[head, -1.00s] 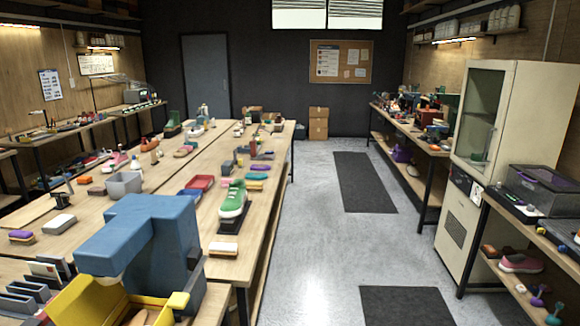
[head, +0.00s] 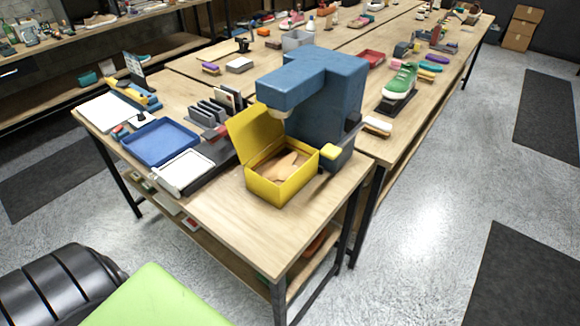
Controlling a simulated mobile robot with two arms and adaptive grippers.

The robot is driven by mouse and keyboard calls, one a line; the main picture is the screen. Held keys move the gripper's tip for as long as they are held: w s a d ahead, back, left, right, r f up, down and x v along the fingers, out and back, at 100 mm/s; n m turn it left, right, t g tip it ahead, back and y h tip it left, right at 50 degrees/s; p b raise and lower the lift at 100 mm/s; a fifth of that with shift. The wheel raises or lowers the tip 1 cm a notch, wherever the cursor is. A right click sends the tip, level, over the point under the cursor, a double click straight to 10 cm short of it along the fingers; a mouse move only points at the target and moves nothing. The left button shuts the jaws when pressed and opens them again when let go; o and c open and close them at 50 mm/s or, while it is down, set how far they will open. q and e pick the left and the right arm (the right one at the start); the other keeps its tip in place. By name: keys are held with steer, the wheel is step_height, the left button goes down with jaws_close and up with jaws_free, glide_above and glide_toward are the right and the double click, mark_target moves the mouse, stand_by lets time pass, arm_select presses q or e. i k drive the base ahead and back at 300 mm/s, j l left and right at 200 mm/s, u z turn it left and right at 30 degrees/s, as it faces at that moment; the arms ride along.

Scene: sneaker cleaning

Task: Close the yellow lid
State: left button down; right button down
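The yellow lid (head: 254,132) stands open, tilted up at the back left of a yellow box (head: 284,187) on the near table. The box holds tan, flat pieces (head: 281,167). A yellow tab or block (head: 329,152) shows at the box's right side, in front of the blue machine (head: 325,92) that stands right behind the box. Neither of my grippers shows in the head view.
A blue tray (head: 160,143), a white tray (head: 184,172) and a grey rack (head: 211,112) lie left of the box. A brush (head: 377,126) lies right of the machine. The table's front corner (head: 270,240) is bare.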

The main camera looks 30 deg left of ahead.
mark_target(253, 129)
steer(key=u, duration=1.3)
steer(key=i+j, duration=0.1)
steer(key=j, duration=0.25)
steer(key=i+j, duration=0.1)
steer(key=j, duration=0.2)
steer(key=j+u, duration=0.1)
steer(key=j, duration=0.25)
steer(key=i, duration=0.05)
